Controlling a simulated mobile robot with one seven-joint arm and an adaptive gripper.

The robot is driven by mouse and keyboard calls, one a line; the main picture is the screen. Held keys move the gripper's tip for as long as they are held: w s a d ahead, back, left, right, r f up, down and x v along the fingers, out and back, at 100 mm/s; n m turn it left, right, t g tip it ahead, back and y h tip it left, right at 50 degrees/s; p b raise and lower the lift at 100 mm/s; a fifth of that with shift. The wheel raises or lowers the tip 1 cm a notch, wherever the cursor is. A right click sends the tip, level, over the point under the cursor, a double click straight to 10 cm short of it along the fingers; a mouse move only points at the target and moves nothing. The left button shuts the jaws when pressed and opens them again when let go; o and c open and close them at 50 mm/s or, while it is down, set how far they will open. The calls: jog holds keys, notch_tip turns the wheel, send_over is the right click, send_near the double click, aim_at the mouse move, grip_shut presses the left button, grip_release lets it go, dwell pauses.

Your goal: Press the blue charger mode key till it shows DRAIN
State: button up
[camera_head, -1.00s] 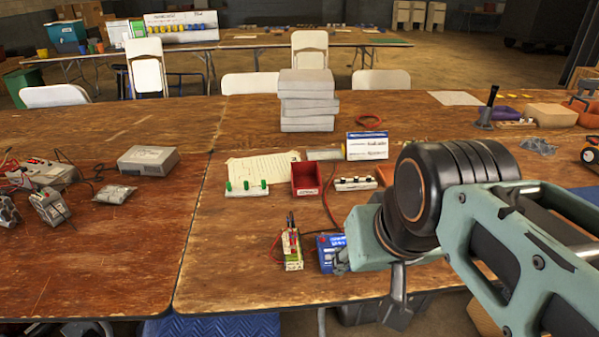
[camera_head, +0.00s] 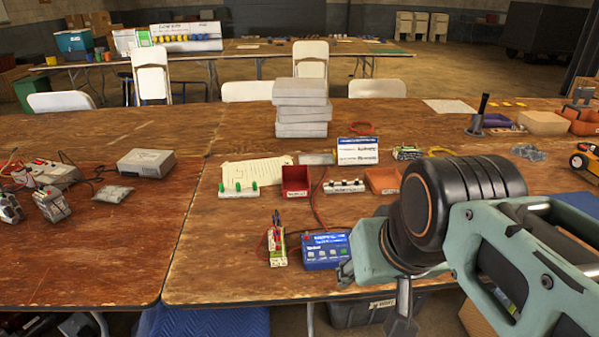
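The blue charger (camera_head: 326,251) lies near the table's front edge, left of my arm. Its face carries a small display and a row of small keys; the display text is too small to read. I cannot tell which key is the mode key. A battery pack (camera_head: 277,247) with wires stands just left of the charger. My gripper (camera_head: 402,312) hangs to the right of the charger, low in front of the table edge, apart from the charger. Its fingers are mostly hidden behind my arm, so whether it is open or shut is unclear.
Behind the charger are a red bin (camera_head: 295,181), a white strip of terminals (camera_head: 344,187), green pegs (camera_head: 239,189) and a sign card (camera_head: 357,151).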

dwell(0.4)
grip_shut()
dwell(1.4)
